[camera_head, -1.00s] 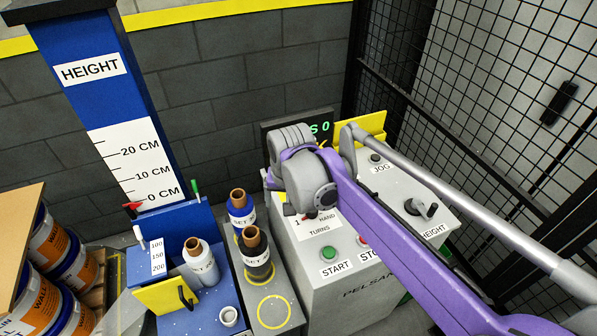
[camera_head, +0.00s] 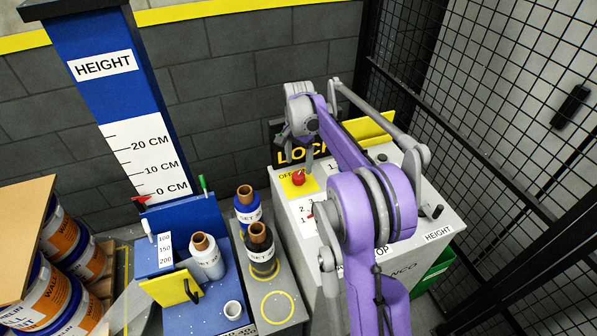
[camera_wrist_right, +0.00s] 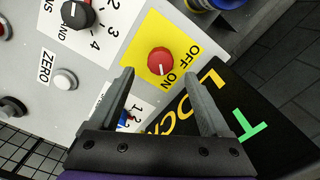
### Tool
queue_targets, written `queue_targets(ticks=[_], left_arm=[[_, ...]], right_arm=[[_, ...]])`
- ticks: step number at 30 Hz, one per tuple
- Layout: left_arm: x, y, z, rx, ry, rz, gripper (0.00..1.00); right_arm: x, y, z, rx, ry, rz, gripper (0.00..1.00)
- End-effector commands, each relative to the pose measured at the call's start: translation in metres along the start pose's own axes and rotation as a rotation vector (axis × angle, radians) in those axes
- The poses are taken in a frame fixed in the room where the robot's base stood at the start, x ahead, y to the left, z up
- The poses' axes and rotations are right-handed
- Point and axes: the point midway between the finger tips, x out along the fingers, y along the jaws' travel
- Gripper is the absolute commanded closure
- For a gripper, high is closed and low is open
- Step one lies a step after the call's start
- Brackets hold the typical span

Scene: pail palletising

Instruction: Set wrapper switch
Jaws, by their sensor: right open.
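The wrapper switch is a red knob (camera_head: 299,179) on a yellow plate at the back left of the grey console (camera_head: 330,270). In the right wrist view the red knob (camera_wrist_right: 160,61) sits between the words OFF and ON. My right gripper (camera_head: 302,156) is above and just behind the knob in the head view. In the right wrist view its two fingers (camera_wrist_right: 161,76) are open and apart, with the knob showing beyond the gap between the tips. Nothing is held. Whether a finger touches the knob I cannot tell. My left gripper is not in view.
A black display (camera_wrist_right: 235,125) with yellow and green letters stands beside the plate. Film rolls (camera_head: 246,205) stand left of the console; a mesh fence (camera_head: 480,110) is on the right.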

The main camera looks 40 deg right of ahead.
Motion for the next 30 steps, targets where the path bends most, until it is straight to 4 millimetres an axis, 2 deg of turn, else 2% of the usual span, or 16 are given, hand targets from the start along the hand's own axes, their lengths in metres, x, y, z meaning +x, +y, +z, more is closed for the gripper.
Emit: queue_targets(ticks=[3, 9, 20, 30], left_arm=[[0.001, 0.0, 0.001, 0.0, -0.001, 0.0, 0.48], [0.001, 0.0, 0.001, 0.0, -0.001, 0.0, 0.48], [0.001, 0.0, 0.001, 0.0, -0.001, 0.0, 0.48], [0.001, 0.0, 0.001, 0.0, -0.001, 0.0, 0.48]], right_arm=[[0.021, 0.0, 0.0, -0.001, 0.0, 0.0, 0.19], [0.041, 0.0, 0.0, -0.001, 0.0, -0.001, 0.19], [0.046, 0.0, 0.0, -0.002, 0.0, -0.001, 0.21], [0.045, 0.0, 0.0, -0.002, 0.0, -0.001, 0.82]])
